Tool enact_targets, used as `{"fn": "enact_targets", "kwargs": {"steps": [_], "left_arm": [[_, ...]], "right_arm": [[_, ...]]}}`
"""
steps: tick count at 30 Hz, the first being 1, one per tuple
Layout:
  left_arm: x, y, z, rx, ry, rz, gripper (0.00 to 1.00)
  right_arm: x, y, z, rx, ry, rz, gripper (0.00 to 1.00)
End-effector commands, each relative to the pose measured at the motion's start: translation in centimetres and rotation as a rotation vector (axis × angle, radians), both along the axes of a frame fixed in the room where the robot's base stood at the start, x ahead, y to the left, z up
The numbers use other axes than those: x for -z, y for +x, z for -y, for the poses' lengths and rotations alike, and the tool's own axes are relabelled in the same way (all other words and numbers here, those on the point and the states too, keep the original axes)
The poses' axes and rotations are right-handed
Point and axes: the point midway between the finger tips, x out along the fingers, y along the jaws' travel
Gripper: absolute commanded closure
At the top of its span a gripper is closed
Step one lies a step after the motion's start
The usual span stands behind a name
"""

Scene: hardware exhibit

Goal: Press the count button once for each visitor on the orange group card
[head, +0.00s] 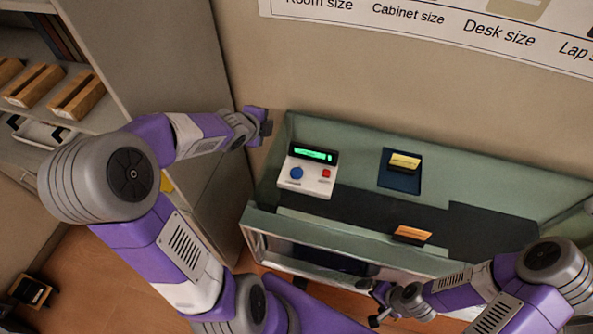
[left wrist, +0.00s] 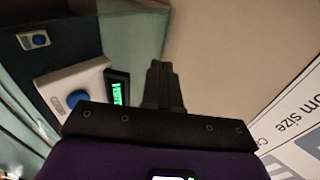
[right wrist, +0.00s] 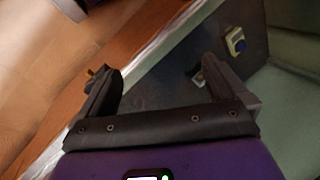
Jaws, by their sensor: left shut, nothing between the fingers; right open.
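A white counter box (head: 307,177) stands at the left of the green desk, with a blue button (head: 296,173), a smaller red button (head: 326,174) and a lit green display (head: 313,154) too small to read. The box also shows in the left wrist view (left wrist: 65,82). An orange card (head: 411,235) stands at the desk's front edge; its markings are not readable. My left gripper (head: 265,127) is shut and empty, behind and left of the box, apart from it. My right gripper (head: 377,302) is open and empty, low in front of the desk.
A yellow card (head: 404,161) stands on a dark blue mat (head: 399,182) at the back of the desk. A shelf (head: 100,118) with wooden blocks is at the left. The desk's raised front edge (head: 340,240) lies between my right gripper and the desktop.

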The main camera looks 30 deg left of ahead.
Motion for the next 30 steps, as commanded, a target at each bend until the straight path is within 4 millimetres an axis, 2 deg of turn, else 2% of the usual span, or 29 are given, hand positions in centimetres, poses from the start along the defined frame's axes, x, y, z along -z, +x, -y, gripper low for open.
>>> {"fn": "enact_targets", "kwargs": {"steps": [5,11,20,30], "left_arm": [[0.9,-1.4,-0.6,-0.24,-0.209,-0.058,1.0],[2.0,-3.0,0.4,-0.479,-0.466,-0.133,1.0],[2.2,-4.3,4.2,-0.772,-0.902,-0.251,1.0],[-0.2,-3.7,9.2,-0.965,-1.368,-0.364,1.0]], "right_arm": [[-0.1,0.0,0.0,0.0,0.0,0.0,0.0],[-0.2,0.0,0.0,0.0,0.0,0.0,0.0],[-0.3,0.0,0.0,0.0,0.0,0.0,0.0],[-0.4,0.0,0.0,0.0,0.0,0.0,0.0]]}}
